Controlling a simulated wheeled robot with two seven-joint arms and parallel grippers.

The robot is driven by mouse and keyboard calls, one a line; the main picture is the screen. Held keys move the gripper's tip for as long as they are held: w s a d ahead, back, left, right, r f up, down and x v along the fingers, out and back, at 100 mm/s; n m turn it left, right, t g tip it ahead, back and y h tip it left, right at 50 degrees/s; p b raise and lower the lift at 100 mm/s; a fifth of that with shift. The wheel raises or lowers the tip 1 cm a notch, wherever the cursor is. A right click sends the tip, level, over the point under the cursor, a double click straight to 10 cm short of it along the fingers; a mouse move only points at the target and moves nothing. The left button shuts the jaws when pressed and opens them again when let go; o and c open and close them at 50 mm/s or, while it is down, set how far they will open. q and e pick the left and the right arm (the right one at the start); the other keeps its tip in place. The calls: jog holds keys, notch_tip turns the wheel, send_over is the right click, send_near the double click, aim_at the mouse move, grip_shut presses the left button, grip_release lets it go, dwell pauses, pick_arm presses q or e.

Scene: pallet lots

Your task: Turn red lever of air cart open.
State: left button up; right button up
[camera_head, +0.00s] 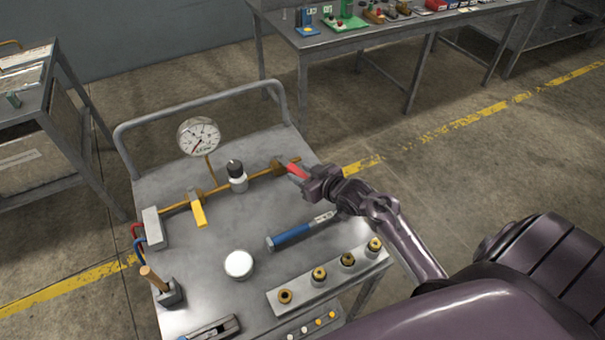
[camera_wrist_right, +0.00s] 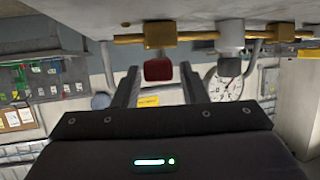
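The air cart (camera_head: 215,270) is a grey metal cart with a brass pipe along its top. The red lever (camera_head: 295,170) sits at the pipe's right end, by a brass valve body, partly hidden by my right gripper (camera_head: 308,180). In the right wrist view, the red lever (camera_wrist_right: 158,70) shows end-on between the two fingertips of my right gripper (camera_wrist_right: 160,80). The fingers are open, with a gap on each side of the lever; I see no contact. My left gripper is not in view.
A yellow lever (camera_head: 198,210), a black-topped knob (camera_head: 236,170) and a pressure gauge (camera_head: 198,136) stand along the pipe. A blue-handled tool (camera_head: 290,236) and a block with brass fittings (camera_head: 318,287) lie nearer. A workbench (camera_head: 380,30) stands behind.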

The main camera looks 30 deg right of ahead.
jog(key=shift+o, duration=0.3)
jog(key=shift+s, duration=0.1)
jog(key=shift+s+d+r, duration=0.1)
jog(key=shift+s, duration=0.25)
jog(key=v, duration=0.7)
jog(key=shift+b, duration=0.45)
jog(key=shift+w+r, duration=0.1)
jog(key=shift+w, duration=0.05)
